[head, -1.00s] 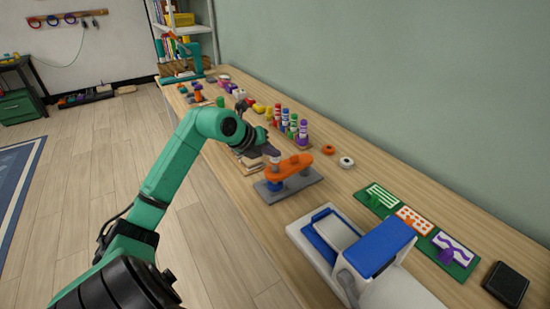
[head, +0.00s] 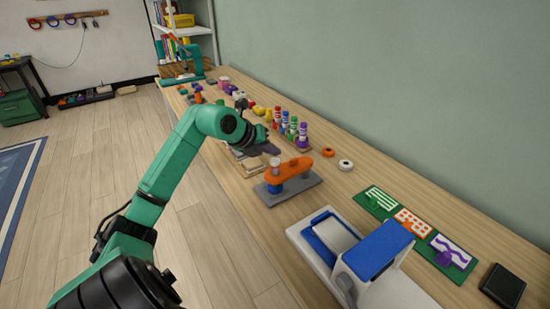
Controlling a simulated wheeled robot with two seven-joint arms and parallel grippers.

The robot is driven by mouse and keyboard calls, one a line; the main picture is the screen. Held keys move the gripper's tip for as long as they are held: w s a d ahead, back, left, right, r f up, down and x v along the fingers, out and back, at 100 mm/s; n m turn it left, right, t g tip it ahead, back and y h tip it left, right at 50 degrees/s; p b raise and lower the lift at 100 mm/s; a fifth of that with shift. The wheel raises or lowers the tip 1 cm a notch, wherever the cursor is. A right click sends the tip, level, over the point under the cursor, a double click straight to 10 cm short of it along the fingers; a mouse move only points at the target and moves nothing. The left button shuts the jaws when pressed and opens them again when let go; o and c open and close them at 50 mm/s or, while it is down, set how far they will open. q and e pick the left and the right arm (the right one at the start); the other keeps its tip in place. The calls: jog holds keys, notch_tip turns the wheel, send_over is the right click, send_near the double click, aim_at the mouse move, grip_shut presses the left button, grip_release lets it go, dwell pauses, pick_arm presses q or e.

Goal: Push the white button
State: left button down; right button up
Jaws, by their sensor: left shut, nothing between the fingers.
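A small pale, whitish round knob (head: 275,165) stands upright on the left end of an orange arm-like piece (head: 297,168). Blue parts and a grey base plate (head: 310,184) are under it on the bench. A white ring (head: 346,166) with a dark centre lies farther right. I cannot tell for sure which of the two is the white button. My left gripper (head: 270,149) is shut and empty, its tip just above and behind the pale knob in the picture. Whether it touches the knob is unclear. My right gripper is out of view.
The wooden bench (head: 375,182) runs along the wall. A white and blue machine (head: 375,250), a green card board (head: 412,229) and a black box (head: 504,285) are nearer.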

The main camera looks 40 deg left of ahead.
aim_at(273, 162)
pick_arm(q)
jog(key=shift+r, duration=0.1)
notch_tip(273, 162, up, 5)
jog(key=p, duration=0.3)
jog(key=shift+p, duration=0.3)
dwell(0.7)
